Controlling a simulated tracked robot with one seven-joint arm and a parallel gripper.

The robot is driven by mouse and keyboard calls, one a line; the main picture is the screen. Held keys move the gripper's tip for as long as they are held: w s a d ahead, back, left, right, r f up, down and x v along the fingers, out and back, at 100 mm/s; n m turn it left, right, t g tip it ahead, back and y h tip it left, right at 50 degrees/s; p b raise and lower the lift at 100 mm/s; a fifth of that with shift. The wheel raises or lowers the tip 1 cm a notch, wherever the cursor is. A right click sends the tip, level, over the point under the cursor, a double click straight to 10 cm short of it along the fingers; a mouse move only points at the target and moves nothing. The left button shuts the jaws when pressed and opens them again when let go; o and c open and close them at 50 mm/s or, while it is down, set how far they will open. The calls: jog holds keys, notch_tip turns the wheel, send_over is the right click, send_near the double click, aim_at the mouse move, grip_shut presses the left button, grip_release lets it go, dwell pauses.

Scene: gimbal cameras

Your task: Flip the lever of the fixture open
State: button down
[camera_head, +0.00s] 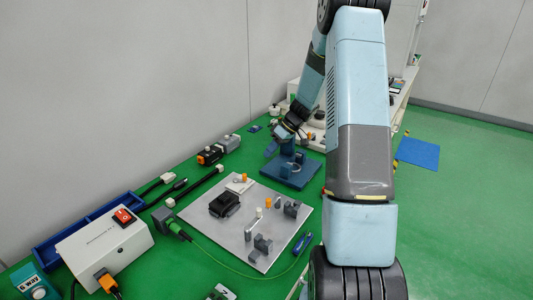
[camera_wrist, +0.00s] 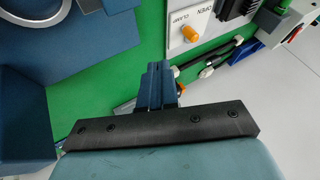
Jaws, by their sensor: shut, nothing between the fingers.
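The fixture's lever has an orange knob (camera_wrist: 190,34) on a white plate (camera_wrist: 205,22) marked OPEN and CLAMP, at the top of the wrist view. The knob lies beside the CLAMP marking. In the head view the white plate (camera_head: 238,187) lies at the back of the grey board, behind a black block (camera_head: 224,204). My gripper (camera_wrist: 158,70) has its dark blue fingers together and empty. It is apart from the lever. In the head view my gripper (camera_head: 271,149) hangs beside the blue stand, behind the board.
The blue stand (camera_head: 291,170) with a ring is close to my gripper. The grey board (camera_head: 205,228) carries several small blocks and pegs. A white box with a red switch (camera_head: 123,216), a blue tray (camera_head: 68,244) and cables crowd the left of the green table.

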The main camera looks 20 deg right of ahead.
jog(key=x, duration=0.7)
jog(key=shift+a+f, duration=0.15)
jog(key=shift+f, duration=0.15)
jog(key=shift+s+a+r, duration=0.2)
jog(key=shift+s+a, duration=0.55)
jog(key=shift+a, duration=0.25)
jog(key=shift+s+a, duration=0.3)
jog(key=shift+a, duration=0.3)
